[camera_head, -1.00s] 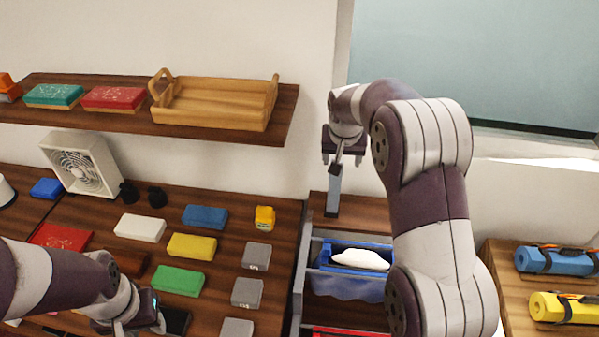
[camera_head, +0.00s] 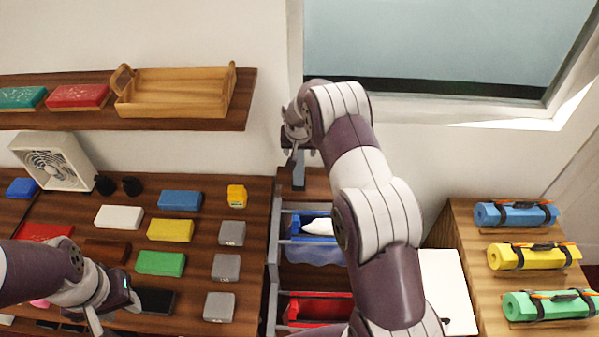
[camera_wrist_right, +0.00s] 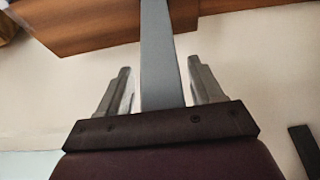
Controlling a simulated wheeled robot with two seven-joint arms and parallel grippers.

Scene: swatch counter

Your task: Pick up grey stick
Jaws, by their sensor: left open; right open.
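The grey stick (camera_head: 298,174) is long, flat and narrow. In the head view it stands upright above the wooden top by the wall, directly below my right gripper (camera_head: 299,149). In the right wrist view the stick (camera_wrist_right: 160,50) runs between the two fingers of my right gripper (camera_wrist_right: 162,72), with a visible gap on each side. The right gripper is open and not closed on it. My left gripper (camera_head: 122,301) is open, low over the left table among the blocks; its fingers are partly hard to make out.
Coloured and grey blocks lie on the dark wooden table (camera_head: 205,250). A blue bin (camera_head: 315,252) and a red bin (camera_head: 312,308) sit in the rack below the stick. A shelf holds a wooden tray (camera_head: 175,108). Rolled mats (camera_head: 517,214) lie at right.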

